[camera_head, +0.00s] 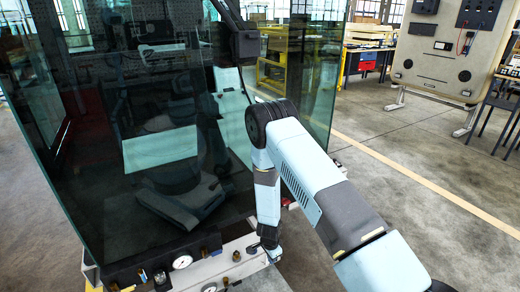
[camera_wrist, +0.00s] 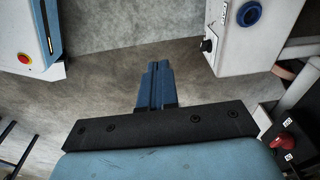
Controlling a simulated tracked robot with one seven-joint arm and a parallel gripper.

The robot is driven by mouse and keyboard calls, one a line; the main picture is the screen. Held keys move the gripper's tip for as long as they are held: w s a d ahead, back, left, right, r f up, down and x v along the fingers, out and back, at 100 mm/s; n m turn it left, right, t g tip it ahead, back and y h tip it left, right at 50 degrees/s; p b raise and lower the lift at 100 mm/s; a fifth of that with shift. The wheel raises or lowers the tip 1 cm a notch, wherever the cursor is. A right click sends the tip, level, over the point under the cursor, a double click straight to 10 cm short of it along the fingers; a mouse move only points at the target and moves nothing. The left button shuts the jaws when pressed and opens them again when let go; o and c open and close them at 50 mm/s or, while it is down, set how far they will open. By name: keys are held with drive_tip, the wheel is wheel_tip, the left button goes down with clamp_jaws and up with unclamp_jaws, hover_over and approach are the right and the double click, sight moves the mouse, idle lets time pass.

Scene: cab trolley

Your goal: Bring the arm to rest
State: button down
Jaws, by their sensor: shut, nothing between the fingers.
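My arm reaches in from the lower right of the head view, bends at a dark elbow joint and hangs down beside the glass cab. My gripper (camera_head: 272,256) is at its lower end, close to the right end of the low panel with gauges. In the wrist view my gripper (camera_wrist: 158,68) shows as two blue fingers side by side, shut and empty, pointing at bare grey floor. I cannot tell from the head view whether it touches the panel.
The glass cab (camera_head: 120,130) on its trolley fills the left. A gauge (camera_head: 182,262) sits on its front panel. A beige board on a stand (camera_head: 437,68) is at the upper right. In the wrist view, a white box with a blue ring (camera_wrist: 250,14) is at upper right. Floor (camera_head: 400,150) is clear.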

drive_tip(key=w+r+n+y, duration=0.1)
drive_tip(key=w+r, duration=0.1)
drive_tip(key=r, duration=0.4)
drive_tip(key=w+r, duration=0.3)
drive_tip(key=r, duration=0.4)
drive_tip(key=s+d+r+n+t+y, duration=0.1)
drive_tip(key=d+r+n, duration=0.1)
drive_tip(key=r, duration=1.3)
drive_tip(key=s+d+r+n+t+y, duration=0.1)
drive_tip(key=d+r+n, duration=0.15)
drive_tip(key=r, duration=1.35)
drive_tip(key=s+d+r+n+t, duration=0.1)
drive_tip(key=s+d+r+n, duration=0.15)
drive_tip(key=s+r, duration=0.4)
drive_tip(key=s+d+r+n, duration=0.1)
drive_tip(key=s+d+r, duration=0.3)
drive_tip(key=r, duration=0.5)
drive_tip(key=s+d+r+n+t+h, duration=0.1)
drive_tip(key=s+d+r, duration=0.3)
drive_tip(key=s, duration=0.5)
drive_tip(key=s+d+r+n+h, duration=0.1)
drive_tip(key=s+d+r, duration=0.2)
drive_tip(key=s, duration=0.6)
drive_tip(key=shift+s+d+r+n+t, duration=0.35)
drive_tip(key=shift+s+r+n+t, duration=0.05)
drive_tip(key=shift+r, duration=0.05)
